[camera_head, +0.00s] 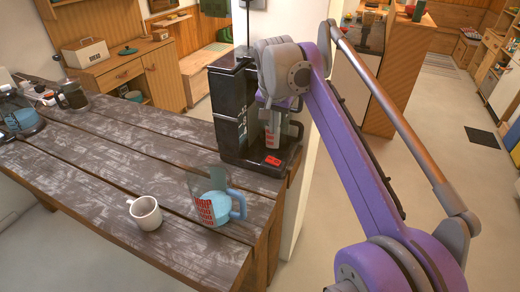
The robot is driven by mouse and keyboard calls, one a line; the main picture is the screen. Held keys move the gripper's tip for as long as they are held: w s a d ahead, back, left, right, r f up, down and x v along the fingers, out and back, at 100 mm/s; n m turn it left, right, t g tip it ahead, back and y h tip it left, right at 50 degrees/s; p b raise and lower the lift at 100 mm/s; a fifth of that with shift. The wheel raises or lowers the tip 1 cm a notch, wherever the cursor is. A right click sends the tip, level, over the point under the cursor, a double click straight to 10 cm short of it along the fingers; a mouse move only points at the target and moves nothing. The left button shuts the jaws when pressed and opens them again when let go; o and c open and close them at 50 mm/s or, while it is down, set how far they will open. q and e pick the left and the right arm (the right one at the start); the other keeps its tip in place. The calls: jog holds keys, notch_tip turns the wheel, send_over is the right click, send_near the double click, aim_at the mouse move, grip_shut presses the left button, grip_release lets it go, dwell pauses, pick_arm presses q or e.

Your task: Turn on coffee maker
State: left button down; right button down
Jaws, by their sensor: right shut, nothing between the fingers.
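The black coffee maker (232,112) stands upright at the right end of the wooden table. A small red switch (273,160) shows on its low front base. My right gripper (271,143) points down in front of the coffee maker, just above the red switch. It is shut and empty. I cannot tell whether its tips touch the switch. My right wrist and arm hide part of the machine's front and upper right side. My left gripper is out of view.
A dark mug (72,95) stands at the far left. A pale post (305,160) rises beside the table's right end.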

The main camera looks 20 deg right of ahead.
aim_at(271, 158)
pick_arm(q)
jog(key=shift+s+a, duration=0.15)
pick_arm(e)
jog(key=shift+w+d+r, duration=0.1)
jog(key=shift+w+r, duration=0.2)
jog(key=shift+w, duration=0.15)
